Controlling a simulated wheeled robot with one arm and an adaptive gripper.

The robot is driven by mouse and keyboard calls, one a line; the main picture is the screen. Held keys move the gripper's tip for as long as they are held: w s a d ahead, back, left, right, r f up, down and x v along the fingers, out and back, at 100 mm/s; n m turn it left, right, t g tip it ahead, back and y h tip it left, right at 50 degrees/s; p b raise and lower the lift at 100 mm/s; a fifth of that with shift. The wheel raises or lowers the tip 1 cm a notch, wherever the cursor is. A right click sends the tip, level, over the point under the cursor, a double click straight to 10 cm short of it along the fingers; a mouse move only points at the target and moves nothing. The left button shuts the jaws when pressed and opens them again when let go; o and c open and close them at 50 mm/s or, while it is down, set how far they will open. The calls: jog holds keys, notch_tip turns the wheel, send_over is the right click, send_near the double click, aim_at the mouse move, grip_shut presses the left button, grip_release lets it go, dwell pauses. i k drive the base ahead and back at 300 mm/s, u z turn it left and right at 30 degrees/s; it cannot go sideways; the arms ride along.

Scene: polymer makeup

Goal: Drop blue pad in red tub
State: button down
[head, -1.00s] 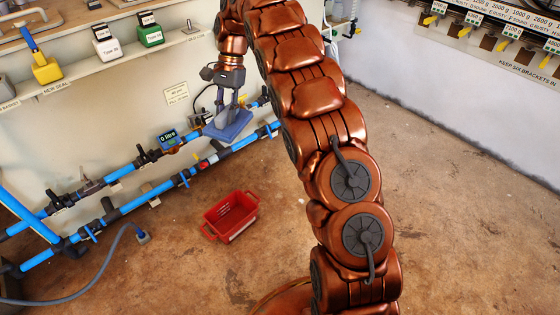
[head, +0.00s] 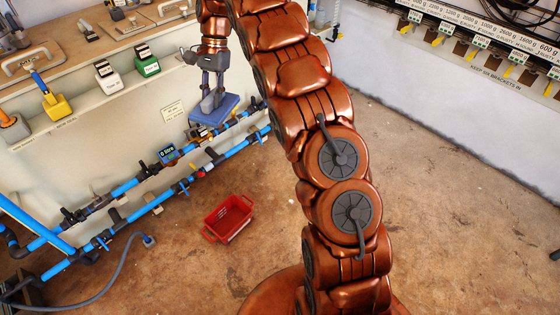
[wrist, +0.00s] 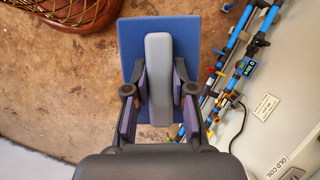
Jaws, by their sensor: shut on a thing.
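The blue pad (head: 229,106) is a flat blue slab with a grey block-like handle on top, also seen in the wrist view (wrist: 188,36). My gripper (head: 213,92) is shut on the pad's grey handle, with a finger on each side of it in the wrist view (wrist: 159,85). The pad hangs in the air, in front of the blue pipes in the head view. The red tub (head: 229,219) is a small open box with handles on the brown floor, nearer than the pad and below it in the picture. I see nothing in the tub.
Blue pipes (head: 172,178) with valves and a small meter (head: 168,153) run along the wall. A hose (head: 103,268) lies left of the tub. Floor around the tub is clear.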

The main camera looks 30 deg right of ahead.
aim_at(231, 225)
jog(key=z, duration=0.05)
jog(key=k, duration=0.5)
jog(key=z, duration=0.8)
jog(key=i, duration=0.9)
jog(key=u, duration=2.1)
